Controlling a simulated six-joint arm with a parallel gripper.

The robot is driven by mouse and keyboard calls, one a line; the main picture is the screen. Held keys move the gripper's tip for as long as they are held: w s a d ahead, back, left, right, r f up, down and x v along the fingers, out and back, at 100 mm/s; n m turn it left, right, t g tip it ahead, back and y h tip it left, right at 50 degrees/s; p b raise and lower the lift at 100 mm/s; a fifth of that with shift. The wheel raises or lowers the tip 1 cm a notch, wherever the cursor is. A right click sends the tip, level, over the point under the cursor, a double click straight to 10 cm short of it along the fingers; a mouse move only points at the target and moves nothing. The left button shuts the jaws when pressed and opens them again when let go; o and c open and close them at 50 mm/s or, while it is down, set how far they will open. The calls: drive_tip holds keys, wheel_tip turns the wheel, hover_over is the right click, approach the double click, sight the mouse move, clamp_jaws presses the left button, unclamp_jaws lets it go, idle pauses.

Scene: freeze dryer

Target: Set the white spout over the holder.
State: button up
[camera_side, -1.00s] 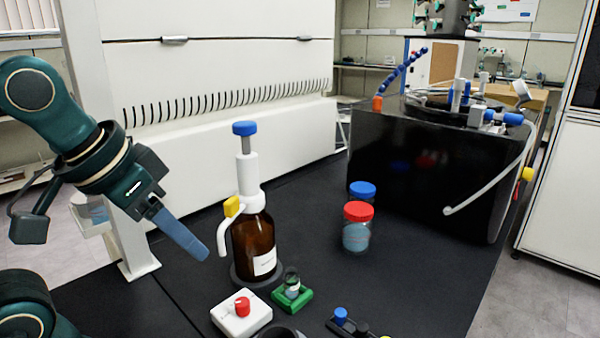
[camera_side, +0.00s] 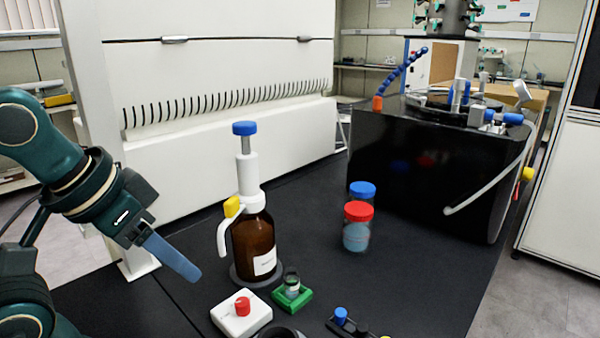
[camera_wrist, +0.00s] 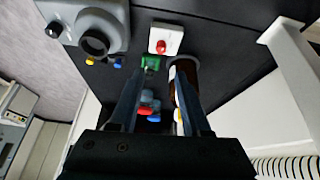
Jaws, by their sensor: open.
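The white spout (camera_side: 222,240) curves down from the left side of the dispenser head on a brown bottle (camera_side: 253,249), beneath a yellow cap (camera_side: 232,206). The green holder (camera_side: 303,303) stands in front and to the right of the bottle with a small clear vial (camera_side: 291,285) in it. The spout is on the bottle's left, away from the holder. My gripper (camera_side: 193,276) is left of the bottle, apart from the spout. In the wrist view my gripper (camera_wrist: 156,82) is open and empty, and the green holder (camera_wrist: 151,62) shows beyond the fingers; the spout is largely hidden there.
A white box with a red knob (camera_side: 241,313) sits left of the holder. Red-lidded (camera_side: 358,212) and blue-lidded (camera_side: 362,190) jars stand behind right. A black rack (camera_side: 352,328) is front right. A large white cabinet (camera_side: 220,110) stands behind; dark table between bottle and jars is clear.

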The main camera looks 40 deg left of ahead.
drive_tip(key=w+a+r+n+y, duration=0.1)
drive_tip(key=w+a+r+n, duration=0.2)
drive_tip(key=w+r, duration=0.3)
drive_tip(key=n+g, duration=0.1)
approach(231, 200)
drive_tip(key=f, duration=0.1)
drive_tip(key=w+f, duration=0.1)
drive_tip(key=shift+w+d+f+y, duration=0.1)
drive_tip(key=shift+f+y, duration=0.2)
drive_tip(key=shift+f, duration=0.05)
drive_tip(key=shift+w+f, duration=0.15)
drive_tip(key=shift+w, duration=0.15)
drive_tip(key=shift+s+a+x, duration=0.1)
drive_tip(key=shift+x, duration=1.3)
drive_tip(key=shift+s+a+x, duration=0.1)
drive_tip(key=shift+a+x, duration=0.05)
drive_tip(key=shift+x, duration=1.3)
clamp_jaws()
drive_tip(key=shift+d, duration=0.1)
